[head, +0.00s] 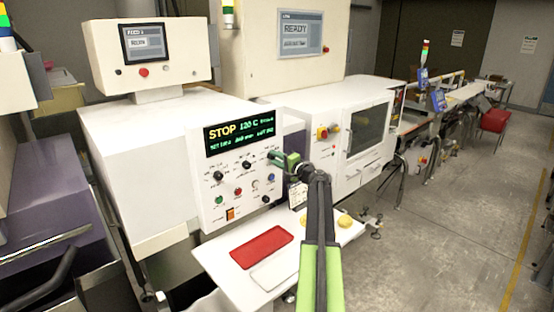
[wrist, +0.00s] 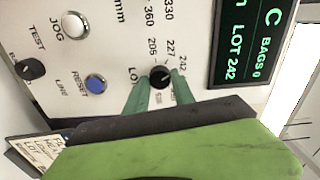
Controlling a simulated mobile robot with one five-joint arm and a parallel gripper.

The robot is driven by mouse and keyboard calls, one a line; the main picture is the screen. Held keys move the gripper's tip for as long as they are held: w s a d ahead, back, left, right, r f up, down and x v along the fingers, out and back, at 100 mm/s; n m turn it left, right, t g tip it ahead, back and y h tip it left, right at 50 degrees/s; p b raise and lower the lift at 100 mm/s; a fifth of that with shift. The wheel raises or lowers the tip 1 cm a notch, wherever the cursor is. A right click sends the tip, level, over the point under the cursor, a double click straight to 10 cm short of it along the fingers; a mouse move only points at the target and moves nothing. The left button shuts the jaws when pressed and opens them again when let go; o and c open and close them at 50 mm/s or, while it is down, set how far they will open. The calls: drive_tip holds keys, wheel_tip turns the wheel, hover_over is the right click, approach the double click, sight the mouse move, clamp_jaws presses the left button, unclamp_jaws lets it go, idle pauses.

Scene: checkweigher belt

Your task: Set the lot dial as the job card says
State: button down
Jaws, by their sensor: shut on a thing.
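The lot dial (wrist: 160,76) is a small black knob on the white control panel (head: 238,178), with numbers such as 205, 227 and 242 printed around it. My gripper (wrist: 159,88) has its two green fingers on either side of this dial and is shut on it. In the head view my gripper (head: 287,161) is at the panel's right side and hides the dial. The display (wrist: 243,45) reads LOT 242. A job card (wrist: 32,150) shows at the lower left of the wrist view, partly hidden by my gripper; its value is not legible.
Near the dial are a white JOG button (wrist: 75,25), a blue RESET button (wrist: 96,84) and a black TEST knob (wrist: 30,69). Below the panel, a red tray (head: 262,247) lies on a white shelf. Open floor (head: 440,230) is at the right.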

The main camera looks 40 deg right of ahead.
drive_tip(key=n, duration=0.5)
drive_tip(key=shift+n, duration=0.4)
idle(0.4)
drive_tip(key=c, duration=1.1)
unclamp_jaws()
drive_tip(key=shift+o, duration=0.2)
drive_tip(key=shift+s, duration=0.1)
drive_tip(key=s+a, duration=0.1)
drive_tip(key=s, duration=1.6)
drive_tip(key=shift+a, duration=0.15)
drive_tip(key=shift+s, duration=0.1)
